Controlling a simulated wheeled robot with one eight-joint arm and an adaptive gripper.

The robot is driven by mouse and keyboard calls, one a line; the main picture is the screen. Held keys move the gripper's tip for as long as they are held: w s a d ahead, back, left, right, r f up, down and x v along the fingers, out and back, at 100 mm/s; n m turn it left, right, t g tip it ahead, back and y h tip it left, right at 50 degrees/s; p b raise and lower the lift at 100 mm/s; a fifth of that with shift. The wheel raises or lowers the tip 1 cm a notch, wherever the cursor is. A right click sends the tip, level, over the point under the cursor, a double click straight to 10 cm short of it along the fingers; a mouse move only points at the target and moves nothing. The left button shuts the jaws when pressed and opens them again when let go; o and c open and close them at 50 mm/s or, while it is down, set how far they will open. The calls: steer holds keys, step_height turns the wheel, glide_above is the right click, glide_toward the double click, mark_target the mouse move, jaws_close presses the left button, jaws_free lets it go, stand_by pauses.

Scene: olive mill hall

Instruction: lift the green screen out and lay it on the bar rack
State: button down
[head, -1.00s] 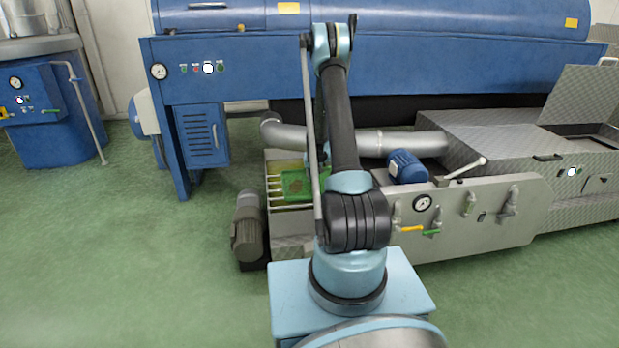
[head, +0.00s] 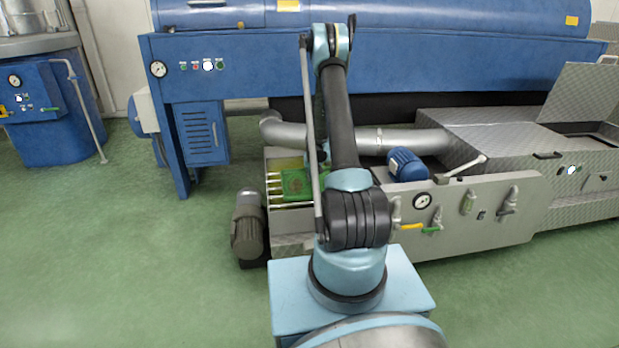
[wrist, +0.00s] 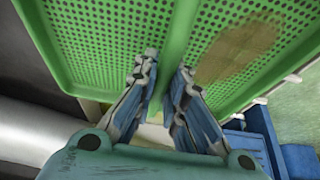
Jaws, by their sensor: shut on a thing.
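The green screen (head: 297,184) is a perforated panel with a raised frame and a brown stain. It shows large in the wrist view (wrist: 108,40). My gripper (wrist: 163,75) is shut on the screen's middle rib, between its two perforated halves. In the head view the screen is over the pale bars of the bar rack (head: 273,190), whose ends stick out on its left. Pale bar ends also show past its edge in the wrist view. I cannot tell whether the screen touches the bars. My arm hides the screen's right side in the head view.
A grey pipe (head: 410,142) and a blue motor (head: 406,166) lie to the right. A grey motor (head: 248,228) stands left of the rack. The long blue machine (head: 430,72) stands behind. The green floor at left is clear.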

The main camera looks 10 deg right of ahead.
steer(key=c, duration=1.6)
jaws_free()
steer(key=shift+o, duration=0.2)
steer(key=v, duration=1.2)
